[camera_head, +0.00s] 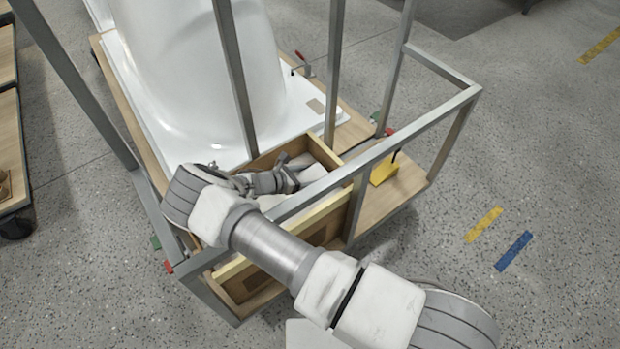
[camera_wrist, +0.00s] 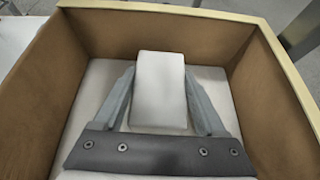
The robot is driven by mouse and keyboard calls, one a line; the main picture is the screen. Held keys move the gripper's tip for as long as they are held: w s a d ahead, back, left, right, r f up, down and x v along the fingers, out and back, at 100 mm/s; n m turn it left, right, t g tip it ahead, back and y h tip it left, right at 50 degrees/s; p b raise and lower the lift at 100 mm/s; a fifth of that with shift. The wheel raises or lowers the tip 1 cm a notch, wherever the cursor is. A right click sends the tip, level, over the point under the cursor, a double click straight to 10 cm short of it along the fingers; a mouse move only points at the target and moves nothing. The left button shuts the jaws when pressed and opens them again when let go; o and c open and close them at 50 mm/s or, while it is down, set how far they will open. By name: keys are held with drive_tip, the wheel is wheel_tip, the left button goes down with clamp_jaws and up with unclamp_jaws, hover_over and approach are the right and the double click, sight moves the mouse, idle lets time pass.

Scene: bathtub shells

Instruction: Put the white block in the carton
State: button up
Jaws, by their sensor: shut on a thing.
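The white block (camera_wrist: 159,88) is a pale, upright-looking piece between the two fingers of my gripper (camera_wrist: 160,75) in the wrist view. My gripper is shut on it. Both are within the walls of the brown carton (camera_wrist: 265,90), which has a pale bottom. Whether the block touches the bottom is not clear. In the head view my gripper (camera_head: 291,176) reaches into the open carton (camera_head: 333,209) from the left. A white patch shows beside the gripper there, but I cannot tell the block from the carton's pale bottom.
A grey metal frame (camera_head: 335,75) with uprights and rails stands around the carton, and my arm passes over its front rail. A large white bathtub shell (camera_head: 185,70) lies behind. A yellow object (camera_head: 383,172) sits on the wooden deck right of the carton.

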drive_tip(key=shift+f, duration=0.15)
drive_tip(key=shift+f, duration=0.15)
drive_tip(key=o, duration=1.2)
drive_tip(key=shift+o, duration=0.2)
